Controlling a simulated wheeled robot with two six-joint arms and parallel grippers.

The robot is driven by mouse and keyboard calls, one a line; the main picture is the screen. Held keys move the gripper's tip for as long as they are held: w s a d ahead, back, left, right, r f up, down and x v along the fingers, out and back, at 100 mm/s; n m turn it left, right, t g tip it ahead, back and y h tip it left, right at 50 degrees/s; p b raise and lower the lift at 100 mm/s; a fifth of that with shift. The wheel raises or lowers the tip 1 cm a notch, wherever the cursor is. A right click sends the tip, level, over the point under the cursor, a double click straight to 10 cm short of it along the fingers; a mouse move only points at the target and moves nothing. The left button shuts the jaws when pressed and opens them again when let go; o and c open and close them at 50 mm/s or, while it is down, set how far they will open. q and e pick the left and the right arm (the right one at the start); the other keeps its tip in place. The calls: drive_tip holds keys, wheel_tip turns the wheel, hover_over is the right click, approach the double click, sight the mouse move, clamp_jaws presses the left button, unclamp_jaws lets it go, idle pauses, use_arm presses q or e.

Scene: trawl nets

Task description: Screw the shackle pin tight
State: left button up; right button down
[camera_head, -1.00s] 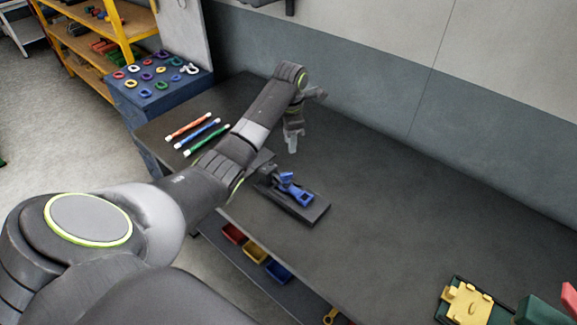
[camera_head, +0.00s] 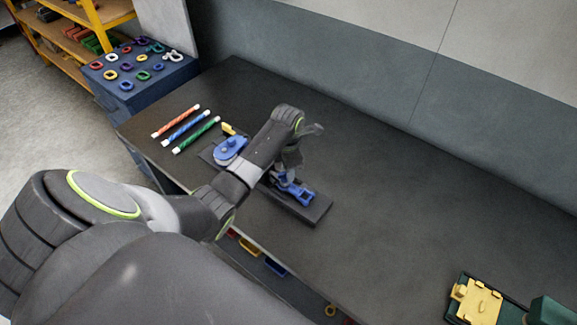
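A blue metal piece (camera_head: 301,194), which looks like the shackle, sits on a dark base plate (camera_head: 312,212) on the dark workbench. My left gripper (camera_head: 281,178) points down at the left end of this blue piece. Its fingertips are very close to it or touching it; I cannot tell which. The fingers are small and partly hidden, so I cannot tell whether they are open or shut. I cannot make out the shackle pin. My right gripper is not in view.
A blue round block (camera_head: 231,148) sits on the plate's far left part, behind my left arm. Red, blue and green striped rods (camera_head: 186,125) lie at left. A blue stand (camera_head: 150,85) holds coloured rings. A yellow part (camera_head: 478,303) lies bottom right. The bench's middle right is clear.

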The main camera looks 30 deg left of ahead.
use_arm(q)
drive_tip(key=shift+c, duration=0.4)
drive_tip(key=shift+c, duration=1.2)
clamp_jaws()
drive_tip(key=shift+m, duration=0.3)
